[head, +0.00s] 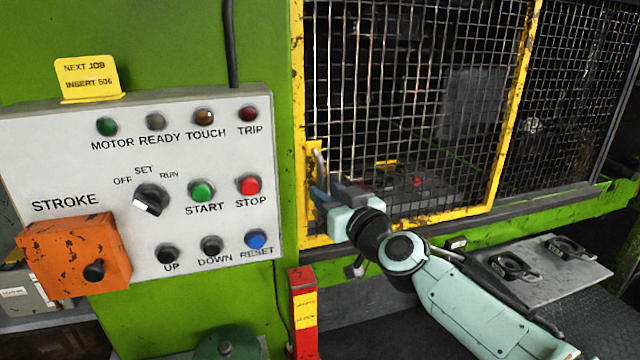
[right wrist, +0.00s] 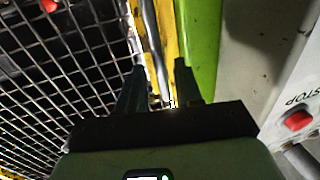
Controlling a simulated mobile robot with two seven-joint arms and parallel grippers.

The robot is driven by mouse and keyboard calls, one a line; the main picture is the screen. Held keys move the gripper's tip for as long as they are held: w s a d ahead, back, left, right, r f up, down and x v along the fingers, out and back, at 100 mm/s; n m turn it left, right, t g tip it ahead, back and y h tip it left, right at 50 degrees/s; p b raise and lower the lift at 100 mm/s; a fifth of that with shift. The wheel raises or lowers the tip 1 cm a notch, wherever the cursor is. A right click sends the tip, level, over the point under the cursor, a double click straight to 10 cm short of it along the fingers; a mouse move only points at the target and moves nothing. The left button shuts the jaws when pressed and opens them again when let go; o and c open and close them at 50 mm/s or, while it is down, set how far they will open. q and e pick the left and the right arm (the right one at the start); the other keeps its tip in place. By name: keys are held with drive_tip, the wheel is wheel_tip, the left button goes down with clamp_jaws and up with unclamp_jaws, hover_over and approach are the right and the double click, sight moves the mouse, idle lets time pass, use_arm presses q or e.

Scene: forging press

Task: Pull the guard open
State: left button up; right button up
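The guard (head: 515,110) is a wire-mesh panel in a chipped yellow frame, its left edge right beside the green press post. Contact with the handle cannot be made out. My left gripper is not in view.
A control panel (head: 120,220) with buttons and an orange box (head: 75,255) is left of the guard. A grey plate (head: 550,270) with black handles lies at the lower right. Dark mesh continues right of the guard.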

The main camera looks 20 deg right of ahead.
sight(322, 189)
drive_tip(key=shift+p+x, duration=0.3)
drive_tip(key=shift+x, duration=1.5)
clamp_jaws()
